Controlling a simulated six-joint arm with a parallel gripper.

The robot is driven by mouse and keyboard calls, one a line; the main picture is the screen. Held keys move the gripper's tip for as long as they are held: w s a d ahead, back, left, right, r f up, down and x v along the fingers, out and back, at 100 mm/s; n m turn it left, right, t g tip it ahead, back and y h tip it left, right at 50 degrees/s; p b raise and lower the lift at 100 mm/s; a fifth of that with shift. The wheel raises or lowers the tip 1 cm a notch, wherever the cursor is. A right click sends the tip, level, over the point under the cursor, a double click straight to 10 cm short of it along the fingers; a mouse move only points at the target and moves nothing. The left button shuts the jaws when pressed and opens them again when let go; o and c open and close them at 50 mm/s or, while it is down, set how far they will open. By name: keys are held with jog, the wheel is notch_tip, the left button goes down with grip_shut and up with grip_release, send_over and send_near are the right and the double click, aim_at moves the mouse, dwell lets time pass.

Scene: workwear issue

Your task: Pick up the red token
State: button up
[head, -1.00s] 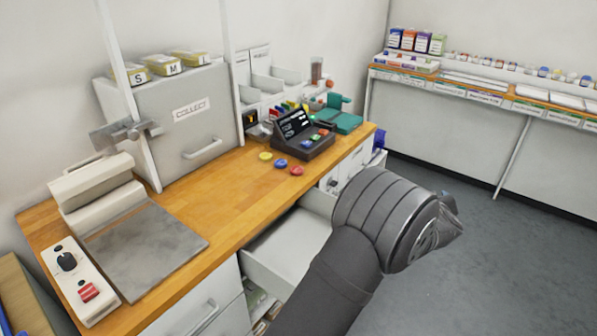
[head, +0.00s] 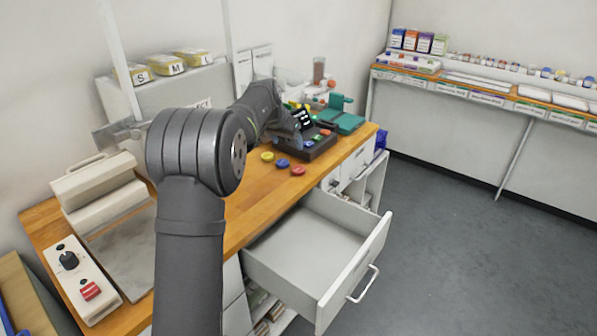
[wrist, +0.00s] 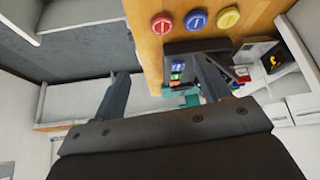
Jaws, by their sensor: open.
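The red token (head: 298,171) is a small round disc lying flat on the wooden counter (head: 245,198) near its front edge. A blue token (head: 282,163) and a yellow token (head: 267,156) lie beside it in a row. In the wrist view the red token (wrist: 162,23) is at the top, left of the blue (wrist: 195,19) and yellow (wrist: 228,16) ones, and shows a pale bar across its face. My gripper (wrist: 163,80) is open with nothing between its fingers, apart from the tokens. In the head view my arm reaches over the counter and partly hides the gripper.
A dark console (head: 318,144) with coloured buttons stands behind the tokens. An open, empty-looking drawer (head: 376,262) juts out below the counter front. A grey locker (head: 165,97) and a scale-like plate (head: 120,262) are to the left. A teal device (head: 345,118) stands at the far end.

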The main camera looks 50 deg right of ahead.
send_near(298, 169)
jog(key=x, duration=0.3)
jog(key=shift+s+d+r, duration=0.1)
jog(key=shift+s, duration=0.1)
jog(key=shift+x, duration=2.6)
jog(key=shift+w, duration=0.15)
jog(key=c, duration=1.1)
